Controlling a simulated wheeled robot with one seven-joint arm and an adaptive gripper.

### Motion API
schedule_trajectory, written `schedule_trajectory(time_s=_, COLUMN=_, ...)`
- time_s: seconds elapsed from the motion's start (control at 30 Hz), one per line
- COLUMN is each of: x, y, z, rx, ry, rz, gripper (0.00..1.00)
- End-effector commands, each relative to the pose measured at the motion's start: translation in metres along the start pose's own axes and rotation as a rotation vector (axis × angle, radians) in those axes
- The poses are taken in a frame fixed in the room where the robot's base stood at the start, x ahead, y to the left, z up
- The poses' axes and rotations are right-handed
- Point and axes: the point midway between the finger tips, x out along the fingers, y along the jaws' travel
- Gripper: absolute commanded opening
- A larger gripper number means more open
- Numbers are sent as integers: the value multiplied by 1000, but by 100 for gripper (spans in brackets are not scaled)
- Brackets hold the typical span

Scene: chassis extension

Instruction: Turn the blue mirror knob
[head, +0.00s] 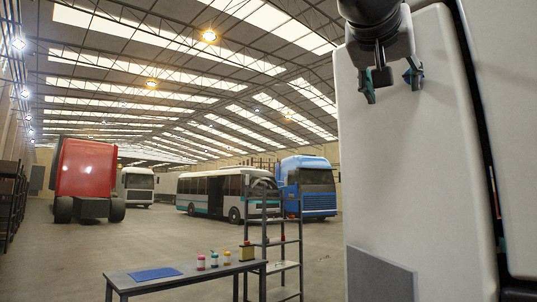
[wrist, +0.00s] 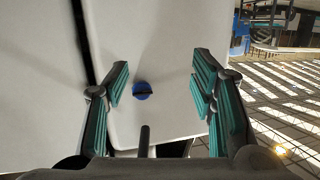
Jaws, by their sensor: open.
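The blue mirror knob (wrist: 142,91) is a small round knob with a dark bar across it, on a pale panel (wrist: 165,40) in the wrist view. The bar lies about level in that picture. My gripper (wrist: 161,66) is open, with teal-padded fingers on either side of the knob in the picture. The knob appears nearer the left finger, and neither finger appears to touch it. In the head view my gripper (head: 391,86) hangs in front of the tall white panel (head: 400,170). There I cannot clearly separate the knob from the right finger.
A dark seam runs down the panel's left side in the wrist view. In the head view a grey table (head: 205,277) with a blue mat (head: 155,273) and several small containers stands lower left, beside a metal rack (head: 272,240). Parked vehicles stand far behind; open floor lies between.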

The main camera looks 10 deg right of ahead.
Motion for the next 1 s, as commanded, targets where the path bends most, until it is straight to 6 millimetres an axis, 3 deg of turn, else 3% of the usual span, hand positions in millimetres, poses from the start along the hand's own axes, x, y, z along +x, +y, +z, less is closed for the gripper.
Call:
schedule_trajectory(time_s=0.1, x=-7, y=9, z=-43, rx=118, ry=96, rz=39, gripper=51)
schedule_trajectory(time_s=0.2, x=-12, y=17, z=-64, rx=185, ry=147, rz=61, gripper=51)
schedule_trajectory(time_s=0.43, x=-7, y=24, z=-80, rx=232, ry=180, rz=77, gripper=51)
schedule_trajectory(time_s=1.0, x=92, y=35, z=-97, rx=229, ry=178, rz=79, gripper=51)
